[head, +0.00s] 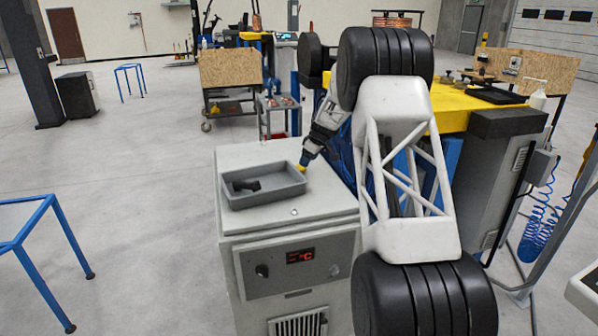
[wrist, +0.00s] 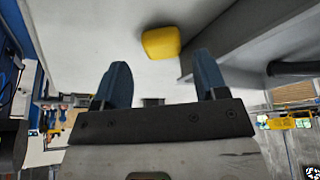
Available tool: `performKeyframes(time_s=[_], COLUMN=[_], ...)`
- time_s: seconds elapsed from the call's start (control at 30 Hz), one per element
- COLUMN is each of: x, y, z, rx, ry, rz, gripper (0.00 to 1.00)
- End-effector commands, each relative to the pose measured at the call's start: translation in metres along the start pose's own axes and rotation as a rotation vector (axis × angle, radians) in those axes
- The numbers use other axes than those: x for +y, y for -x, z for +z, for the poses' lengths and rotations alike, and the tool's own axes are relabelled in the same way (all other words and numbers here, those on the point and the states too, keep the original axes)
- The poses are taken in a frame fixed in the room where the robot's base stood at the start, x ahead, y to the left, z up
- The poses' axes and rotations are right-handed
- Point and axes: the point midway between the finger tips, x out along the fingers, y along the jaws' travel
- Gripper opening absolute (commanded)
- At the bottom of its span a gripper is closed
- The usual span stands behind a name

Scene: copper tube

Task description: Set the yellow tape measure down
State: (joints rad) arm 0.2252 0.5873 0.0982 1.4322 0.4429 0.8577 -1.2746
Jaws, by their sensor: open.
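The yellow tape measure (wrist: 161,42) is on the white top of the cabinet (head: 330,203), just beside the grey tray's wall. In the head view the tape measure (head: 300,169) is a small yellow patch at the tray's right end, partly hidden by my gripper. My gripper (wrist: 161,75) has its two blue fingers spread apart with nothing between them. The tape measure lies just beyond the fingertips, roughly in line with the gap, and looks clear of both fingers. In the head view my gripper (head: 308,157) points down at it.
The grey tray (head: 270,196) holds a dark object (head: 246,185). The cabinet top is bare in front of the tray, with a small round spot on it. A yellow-topped workbench (head: 455,110) stands behind my arm on the right. A blue-framed table (head: 30,225) is at left.

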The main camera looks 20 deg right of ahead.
Motion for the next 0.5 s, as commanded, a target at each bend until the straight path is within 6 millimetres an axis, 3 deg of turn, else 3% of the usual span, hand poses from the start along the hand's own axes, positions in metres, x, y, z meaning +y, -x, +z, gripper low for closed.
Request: performKeyframes(time_s=[0.23, 0.5], x=[0.0, 0.0], y=[-0.006, -0.031], z=[0.0, -0.001], rx=[-0.001, 0.0], ry=[0.0, 0.0], rz=[-0.001, -0.001], gripper=[0.66, 0.66])
